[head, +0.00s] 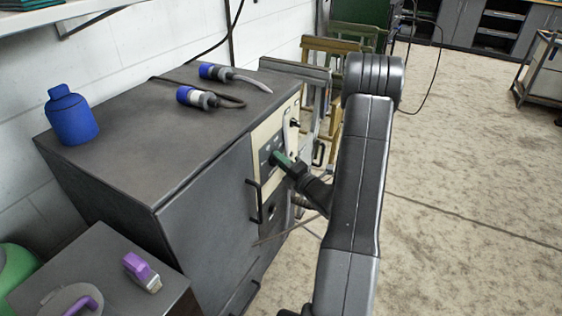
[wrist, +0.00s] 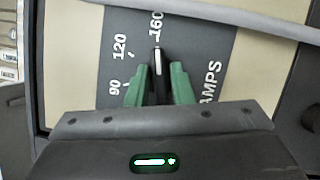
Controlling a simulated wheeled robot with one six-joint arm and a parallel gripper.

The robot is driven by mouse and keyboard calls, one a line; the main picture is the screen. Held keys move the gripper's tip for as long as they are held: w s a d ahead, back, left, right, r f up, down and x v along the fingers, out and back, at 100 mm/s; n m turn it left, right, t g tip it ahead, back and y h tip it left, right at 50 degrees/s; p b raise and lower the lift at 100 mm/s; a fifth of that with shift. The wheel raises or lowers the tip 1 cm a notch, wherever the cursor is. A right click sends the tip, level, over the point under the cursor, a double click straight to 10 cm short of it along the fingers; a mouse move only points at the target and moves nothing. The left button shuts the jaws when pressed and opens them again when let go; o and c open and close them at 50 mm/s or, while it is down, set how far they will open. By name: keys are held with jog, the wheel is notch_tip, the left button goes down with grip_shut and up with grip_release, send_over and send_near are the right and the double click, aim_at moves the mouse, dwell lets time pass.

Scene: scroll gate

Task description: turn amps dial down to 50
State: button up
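The amps dial (wrist: 158,64) is a dark knob with a white pointer line on a grey panel (wrist: 208,60) in the wrist view. Its pointer lies by the printed 160; 120 and 90 are to its left, and AMPS is printed at the right. My gripper (wrist: 159,76) has its two green fingers on either side of the knob, close against it; whether both touch it is hard to tell. In the head view my gripper (head: 277,160) is at the front panel of the dark cabinet (head: 210,192). There the dial is hidden behind the fingers.
A blue bottle (head: 72,117) and two blue-ended plugs with cables (head: 216,72) lie or stand on the cabinet top. Black handles (head: 254,203) stick out from the cabinet front near my gripper. A grey bar crosses the top of the wrist view. The floor (head: 460,200) at right is clear.

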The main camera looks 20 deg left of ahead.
grip_shut()
jog(key=shift+f+n+b, duration=0.15)
jog(key=shift+n+b, duration=0.15)
jog(key=shift+b, duration=0.15)
jog(key=shift+w+d+m+g+y+b, duration=0.1)
jog(key=shift+m+g+y+b, duration=0.25)
jog(key=shift+m+g+b, duration=3.7)
jog(key=shift+w+a+m+g+y+b, duration=0.1)
jog(key=shift+m+g+y+b, duration=0.5)
jog(key=shift+m, duration=6.55)
jog(key=shift+w+d+m+g+y+b, duration=0.1)
jog(key=shift+m+g+b, duration=2.55)
jog(key=shift+m, duration=2.95)
